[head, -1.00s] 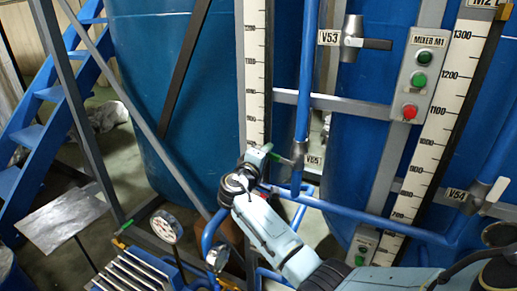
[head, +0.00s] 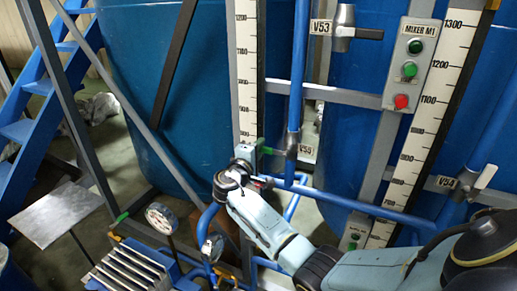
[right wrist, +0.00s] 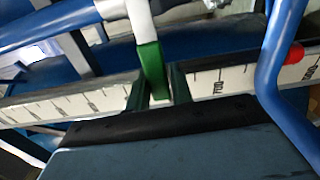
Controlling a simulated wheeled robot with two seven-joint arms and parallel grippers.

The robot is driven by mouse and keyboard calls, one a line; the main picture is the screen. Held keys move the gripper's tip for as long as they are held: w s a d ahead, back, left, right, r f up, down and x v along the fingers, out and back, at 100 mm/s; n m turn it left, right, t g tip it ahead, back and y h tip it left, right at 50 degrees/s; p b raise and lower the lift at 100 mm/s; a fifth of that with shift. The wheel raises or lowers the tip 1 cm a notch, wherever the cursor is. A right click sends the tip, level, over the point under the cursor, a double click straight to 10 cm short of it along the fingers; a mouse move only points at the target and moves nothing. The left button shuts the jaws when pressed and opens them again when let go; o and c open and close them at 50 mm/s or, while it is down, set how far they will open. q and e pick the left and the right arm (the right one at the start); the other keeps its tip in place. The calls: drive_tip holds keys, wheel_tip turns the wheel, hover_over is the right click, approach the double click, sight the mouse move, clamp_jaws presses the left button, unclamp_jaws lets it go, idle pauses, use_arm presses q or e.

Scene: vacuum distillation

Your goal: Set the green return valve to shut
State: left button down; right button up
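The green valve handle (head: 266,151) extends left from a grey valve body (head: 291,146) on the blue pipe, beside the V55 label (head: 306,150). My right gripper (head: 254,154) is at the handle's free end. In the right wrist view the lever's green grip (right wrist: 151,70) hangs down from its pale upper part and reaches between my two dark fingers (right wrist: 160,88). The fingers stand on either side of it. I cannot tell whether both press on it. My left gripper is not in view.
Blue pipes (head: 350,202) run close around my right gripper. The V53 valve (head: 344,30) is above, the V54 valve (head: 468,184) to the right. Another green handle (head: 121,218) is lower left.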

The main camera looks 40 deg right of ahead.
drive_tip(key=o, duration=0.4)
drive_tip(key=shift+c, duration=0.2)
drive_tip(key=b+v, duration=0.2)
drive_tip(key=v, duration=1.1)
drive_tip(key=shift+a, duration=0.2)
drive_tip(key=shift+s+f, duration=0.1)
drive_tip(key=shift+s, duration=0.05)
